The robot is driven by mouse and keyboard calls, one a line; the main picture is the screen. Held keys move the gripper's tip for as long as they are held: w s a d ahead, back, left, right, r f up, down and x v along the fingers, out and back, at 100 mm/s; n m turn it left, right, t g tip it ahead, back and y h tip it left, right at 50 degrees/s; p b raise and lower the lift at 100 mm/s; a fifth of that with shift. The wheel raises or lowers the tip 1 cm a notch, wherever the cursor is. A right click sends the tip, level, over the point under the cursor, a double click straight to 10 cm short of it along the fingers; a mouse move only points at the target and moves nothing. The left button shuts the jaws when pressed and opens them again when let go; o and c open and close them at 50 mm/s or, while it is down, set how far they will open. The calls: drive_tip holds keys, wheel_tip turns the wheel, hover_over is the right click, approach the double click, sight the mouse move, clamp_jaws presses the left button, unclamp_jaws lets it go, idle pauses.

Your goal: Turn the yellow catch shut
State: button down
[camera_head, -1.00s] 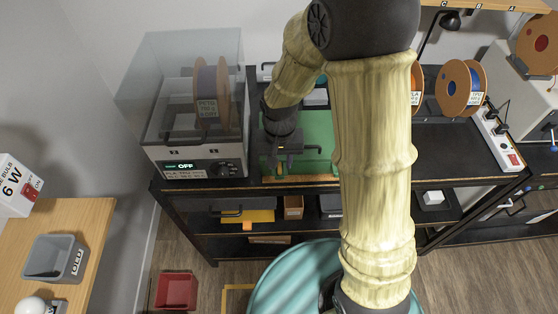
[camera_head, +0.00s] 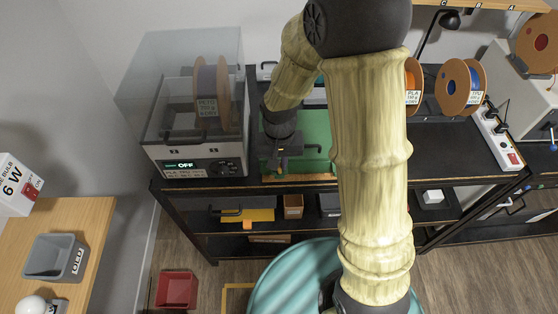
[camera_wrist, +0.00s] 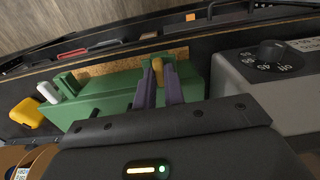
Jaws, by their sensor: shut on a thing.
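The yellow catch (camera_wrist: 168,74) is a small upright piece at the edge of the green case (camera_wrist: 115,92) in the wrist view. My gripper (camera_wrist: 160,68) has its two purple fingers shut on the catch, one on each side, hiding part of it. In the head view, the green case (camera_head: 312,132) lies on the black bench, and my gripper (camera_head: 281,168) is at its front left. The catch is too small and covered there to read its angle.
A dryer (camera_head: 196,150) with a clear lid and a spool stands left of the case; its knob (camera_wrist: 272,52) is close in the wrist view. A yellow piece (camera_wrist: 28,113) and a white peg (camera_wrist: 47,92) lie farther left there. Spools (camera_head: 460,88) stand at the right.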

drive_tip(key=n, duration=0.4)
drive_tip(key=shift+r+p, duration=0.1)
drive_tip(key=shift+p, duration=0.3)
drive_tip(key=n+p, duration=0.1)
drive_tip(key=n, duration=0.4)
drive_tip(key=shift+w, duration=0.1)
drive_tip(key=n+p, duration=0.2)
drive_tip(key=n, duration=0.2)
drive_tip(key=n+p, duration=0.1)
drive_tip(key=n, duration=0.3)
drive_tip(key=shift+n, duration=0.3)
drive_tip(key=c, duration=1.5)
unclamp_jaws()
